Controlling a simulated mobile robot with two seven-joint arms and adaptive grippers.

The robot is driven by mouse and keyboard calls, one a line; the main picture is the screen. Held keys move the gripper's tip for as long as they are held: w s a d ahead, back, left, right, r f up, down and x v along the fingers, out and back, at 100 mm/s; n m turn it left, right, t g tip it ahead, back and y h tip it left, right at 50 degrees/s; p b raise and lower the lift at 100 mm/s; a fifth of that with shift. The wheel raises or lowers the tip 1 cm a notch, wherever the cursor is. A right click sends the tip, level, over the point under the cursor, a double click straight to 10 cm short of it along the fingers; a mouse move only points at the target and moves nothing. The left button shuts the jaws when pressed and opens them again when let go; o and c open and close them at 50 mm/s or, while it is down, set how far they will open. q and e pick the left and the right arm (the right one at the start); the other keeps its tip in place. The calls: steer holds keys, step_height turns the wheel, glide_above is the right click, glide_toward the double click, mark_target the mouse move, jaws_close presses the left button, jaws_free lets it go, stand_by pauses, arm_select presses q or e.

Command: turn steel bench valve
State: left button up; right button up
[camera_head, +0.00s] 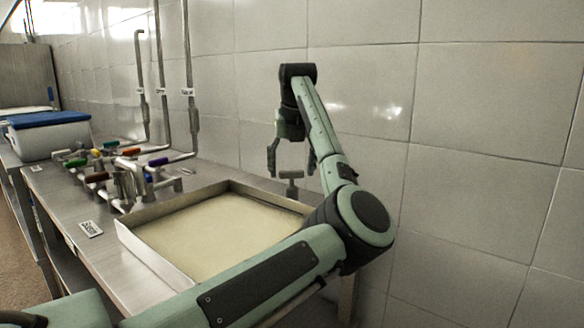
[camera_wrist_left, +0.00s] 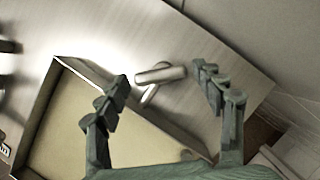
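The steel bench valve (camera_head: 290,178) is a small grey T-shaped handle on a short stem. It stands on the metal bench at the far corner of the shallow tray. My left gripper (camera_head: 291,169) points down over it, with its two fingers apart. In the left wrist view the valve's bar handle (camera_wrist_left: 160,75) lies between the open fingertips (camera_wrist_left: 161,77), with a gap visible on both sides. I cannot tell how far above or around the handle the fingertips are. My right gripper is not in view.
The tray (camera_head: 145,254) has a beige floor and raised metal walls. Pipes with several coloured handles, one of them purple (camera_head: 158,162), stand to its left. A blue-lidded box (camera_head: 48,118) is at the far left. The tiled wall (camera_head: 470,130) rises close behind the bench.

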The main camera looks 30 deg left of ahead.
arm_select(q)
steer(key=c, duration=0.8)
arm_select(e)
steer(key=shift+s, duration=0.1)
arm_select(q)
steer(key=shift+n, duration=0.4)
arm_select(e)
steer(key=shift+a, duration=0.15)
arm_select(q)
steer(key=shift+d+n, duration=0.1)
steer(key=shift+n, duration=0.2)
steer(key=n+g+y, duration=0.1)
steer(key=n, duration=0.2)
steer(key=shift+w, duration=0.15)
steer(key=n+g, duration=0.1)
steer(key=n, duration=0.1)
steer(key=n+g, duration=0.1)
steer(key=n, duration=0.1)
steer(key=shift+w+y, duration=0.1)
steer(key=shift+y, duration=0.2)
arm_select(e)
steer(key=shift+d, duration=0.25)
arm_select(q)
steer(key=shift+n, duration=0.3)
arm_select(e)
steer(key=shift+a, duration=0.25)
arm_select(q)
steer(key=o, duration=1.1)
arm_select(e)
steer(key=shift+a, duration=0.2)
